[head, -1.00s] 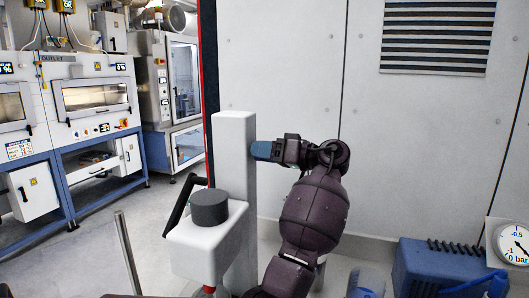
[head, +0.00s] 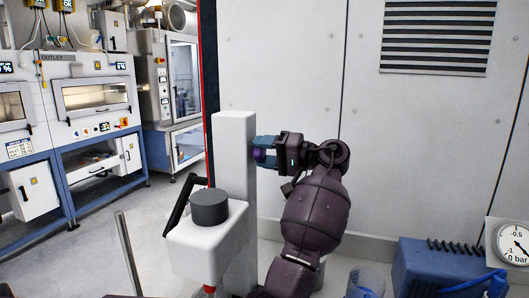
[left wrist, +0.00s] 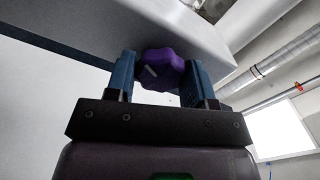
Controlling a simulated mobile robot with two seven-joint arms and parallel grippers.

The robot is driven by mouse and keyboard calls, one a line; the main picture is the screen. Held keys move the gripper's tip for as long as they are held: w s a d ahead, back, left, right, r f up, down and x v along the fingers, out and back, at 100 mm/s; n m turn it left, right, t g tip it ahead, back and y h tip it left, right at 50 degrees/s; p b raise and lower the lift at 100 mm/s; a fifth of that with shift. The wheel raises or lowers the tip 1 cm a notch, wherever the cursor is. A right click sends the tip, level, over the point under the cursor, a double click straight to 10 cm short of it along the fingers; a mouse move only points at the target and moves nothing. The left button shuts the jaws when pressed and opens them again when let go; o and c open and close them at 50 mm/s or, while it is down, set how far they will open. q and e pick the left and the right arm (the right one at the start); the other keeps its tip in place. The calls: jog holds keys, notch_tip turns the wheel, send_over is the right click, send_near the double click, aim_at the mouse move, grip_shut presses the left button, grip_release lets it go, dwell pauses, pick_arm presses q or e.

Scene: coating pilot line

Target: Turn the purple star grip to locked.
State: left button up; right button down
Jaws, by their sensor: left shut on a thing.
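The purple star grip (left wrist: 160,69) sits on the side of a white upright post (head: 234,165). It has a lobed rim and a pale pointer line slanting across its face. I cannot read any locked mark near the grip. My right gripper is not in view.
A white box with a dark round knob (head: 209,207) and a black handle stands in front of the post. A blue unit (head: 440,268) and a pressure gauge (head: 513,242) are at lower right. A pale wall is behind my arm.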

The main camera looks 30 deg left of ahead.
pick_arm(q)
jog(key=o, duration=1.1)
jog(key=shift+v, duration=3.05)
jog(key=shift+c, duration=0.5)
jog(key=shift+s, duration=0.1)
